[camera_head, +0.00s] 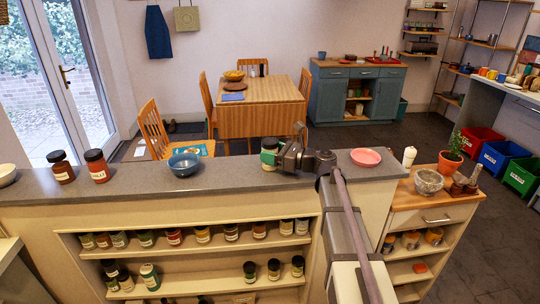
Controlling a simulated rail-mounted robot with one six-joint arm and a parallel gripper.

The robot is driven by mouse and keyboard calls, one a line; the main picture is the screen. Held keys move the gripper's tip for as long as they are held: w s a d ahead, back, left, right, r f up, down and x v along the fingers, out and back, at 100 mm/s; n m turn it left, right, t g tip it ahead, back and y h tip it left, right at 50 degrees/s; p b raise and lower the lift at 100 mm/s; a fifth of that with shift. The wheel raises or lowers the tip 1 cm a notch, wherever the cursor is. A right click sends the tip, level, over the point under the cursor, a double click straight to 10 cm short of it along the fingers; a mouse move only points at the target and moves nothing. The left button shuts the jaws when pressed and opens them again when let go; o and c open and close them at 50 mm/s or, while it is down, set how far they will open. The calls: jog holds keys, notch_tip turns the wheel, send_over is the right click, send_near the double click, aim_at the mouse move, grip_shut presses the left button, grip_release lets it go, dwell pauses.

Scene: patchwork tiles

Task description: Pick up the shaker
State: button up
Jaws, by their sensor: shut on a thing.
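A small green-and-white shaker (268,146) is upright at the back of the grey counter (225,181), left of the pink plate. My gripper (279,158) reaches it from the right and is shut on it. The dark fingers hide part of its right side. I cannot tell whether its base touches the counter.
A blue bowl (184,164) and two dark jars (97,166) stand to the left on the counter. A pink plate (366,157) lies to the right. A white bottle-like item (408,156), a stone mortar (428,181) and a potted plant (450,162) stand farther right. Shelves below hold several jars.

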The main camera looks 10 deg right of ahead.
jog(key=c, duration=0.5)
jog(key=shift+o, duration=0.2)
notch_tip(320, 180, up, 10)
jog(key=p, duration=1)
jog(key=shift+r, duration=0.2)
jog(key=shift+f, duration=0.1)
jog(key=shift+f, duration=0.1)
